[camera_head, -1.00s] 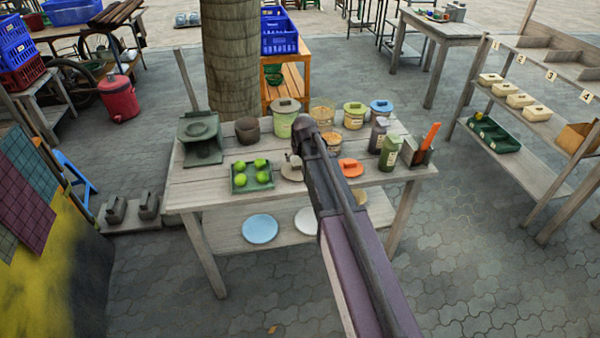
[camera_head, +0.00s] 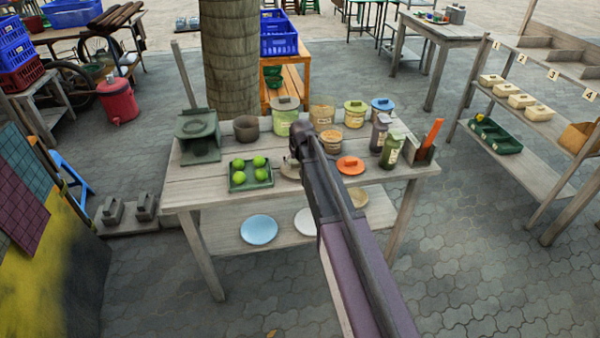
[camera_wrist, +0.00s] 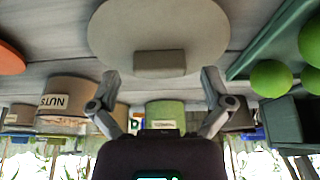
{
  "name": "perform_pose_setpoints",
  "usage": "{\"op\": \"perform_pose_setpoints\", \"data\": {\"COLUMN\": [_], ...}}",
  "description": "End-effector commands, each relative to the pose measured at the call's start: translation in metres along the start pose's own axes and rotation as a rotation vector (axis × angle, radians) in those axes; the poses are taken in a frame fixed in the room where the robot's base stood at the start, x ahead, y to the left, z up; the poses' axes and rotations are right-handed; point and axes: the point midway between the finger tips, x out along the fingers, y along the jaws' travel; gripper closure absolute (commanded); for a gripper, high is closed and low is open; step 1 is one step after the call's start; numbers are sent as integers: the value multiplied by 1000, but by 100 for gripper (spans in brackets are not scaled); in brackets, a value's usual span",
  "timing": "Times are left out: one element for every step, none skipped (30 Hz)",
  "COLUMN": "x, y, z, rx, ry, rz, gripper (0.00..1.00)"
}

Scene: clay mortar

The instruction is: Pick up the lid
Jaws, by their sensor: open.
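A round beige-grey lid (camera_wrist: 158,25) with a block handle (camera_wrist: 159,64) lies flat on the table, and it shows partly in the head view (camera_head: 290,172), the rest hidden by my arm. My gripper (camera_wrist: 161,78) is open and empty, with a fingertip on either side of the handle in the wrist view, apart from it. An orange lid (camera_head: 350,166) lies to the right of my arm and shows at the left edge of the wrist view (camera_wrist: 8,60).
A green tray (camera_head: 251,187) of green fruit is close left of the beige lid. Behind stand a dark clay bowl (camera_head: 246,129), a green jar (camera_head: 285,122) and a NUTS tub (camera_wrist: 65,95). Bottles (camera_head: 391,150) stand at the right. The front left tabletop is clear.

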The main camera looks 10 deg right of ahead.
Motion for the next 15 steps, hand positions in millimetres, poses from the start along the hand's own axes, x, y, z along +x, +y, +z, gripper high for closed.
{"op": "perform_pose_setpoints", "data": {"x": [6,7,8,9,9,9,9,9,9,9,9,9,9,9,9], "y": [0,0,0,0,0,0,0,0,0,0,0,0,0,0,0], "z": [0,0,0,0,0,0,0,0,0,0,0,0,0,0,0], "rx": [0,0,0,0,0,0,0,0,0,0,0,0,0,0,0], "ry": [0,0,0,0,0,0,0,0,0,0,0,0,0,0,0], "rz": [0,0,0,0,0,0,0,0,0,0,0,0,0,0,0], "gripper": [0,0,0,0,0,0,0,0,0,0,0,0,0,0,0]}}
